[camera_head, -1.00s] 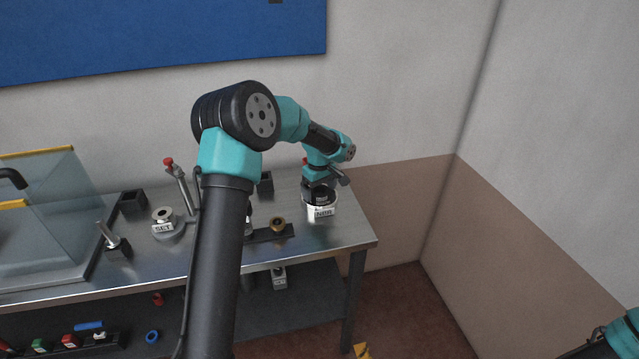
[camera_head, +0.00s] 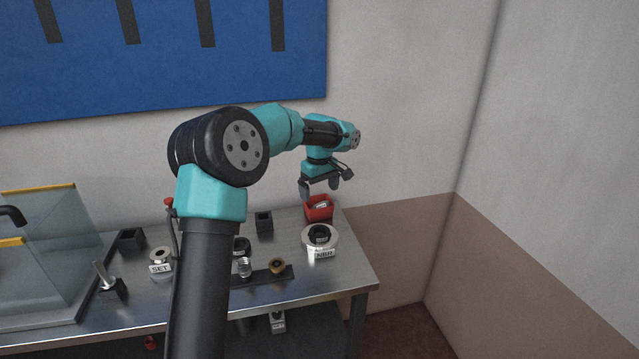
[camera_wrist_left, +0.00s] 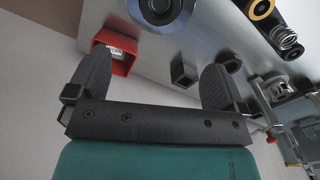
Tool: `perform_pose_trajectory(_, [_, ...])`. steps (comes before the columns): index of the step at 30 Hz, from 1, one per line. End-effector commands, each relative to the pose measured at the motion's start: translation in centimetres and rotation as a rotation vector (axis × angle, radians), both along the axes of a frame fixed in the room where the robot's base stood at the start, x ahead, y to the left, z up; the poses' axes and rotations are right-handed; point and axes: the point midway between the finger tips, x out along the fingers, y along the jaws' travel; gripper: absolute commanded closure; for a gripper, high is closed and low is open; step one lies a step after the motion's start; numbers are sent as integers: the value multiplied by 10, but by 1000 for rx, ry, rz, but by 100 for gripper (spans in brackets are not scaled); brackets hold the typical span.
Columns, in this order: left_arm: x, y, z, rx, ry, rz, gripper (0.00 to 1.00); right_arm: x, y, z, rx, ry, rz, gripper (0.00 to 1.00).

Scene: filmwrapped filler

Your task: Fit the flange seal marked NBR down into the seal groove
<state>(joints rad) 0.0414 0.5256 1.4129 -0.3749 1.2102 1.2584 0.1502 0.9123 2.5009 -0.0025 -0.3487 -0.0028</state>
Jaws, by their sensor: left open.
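A pale round piece with a dark ring-like part at its centre (camera_head: 319,238) stands at the right of the metal table, with a tag reading NBR (camera_head: 324,253) on its front. In the left wrist view the round piece (camera_wrist_left: 161,14) is cut by the top edge. I cannot tell the seal from the groove here. My left gripper (camera_head: 320,190) is open and empty, above and behind this piece, over a red bin (camera_head: 318,209). In the left wrist view its fingers (camera_wrist_left: 155,60) stand wide apart. My right gripper is out of view.
The red bin also shows in the left wrist view (camera_wrist_left: 105,45) with a WORN label. A small black box (camera_head: 264,222) stands left of it. A dark strip with a brass ring (camera_head: 277,265), a part tagged SET (camera_head: 161,262) and a clear screen (camera_head: 45,240) are farther left.

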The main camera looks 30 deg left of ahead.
Motion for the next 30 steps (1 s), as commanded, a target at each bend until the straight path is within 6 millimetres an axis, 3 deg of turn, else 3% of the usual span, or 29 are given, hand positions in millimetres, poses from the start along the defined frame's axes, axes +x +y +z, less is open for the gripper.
perform_pose_trajectory(7, [0, -1, 20, 0, -1, -1, 2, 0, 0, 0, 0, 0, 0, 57])
perform_pose_trajectory(30, [0, 0, 21, 0, 0, 0, 2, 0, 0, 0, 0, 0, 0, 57])
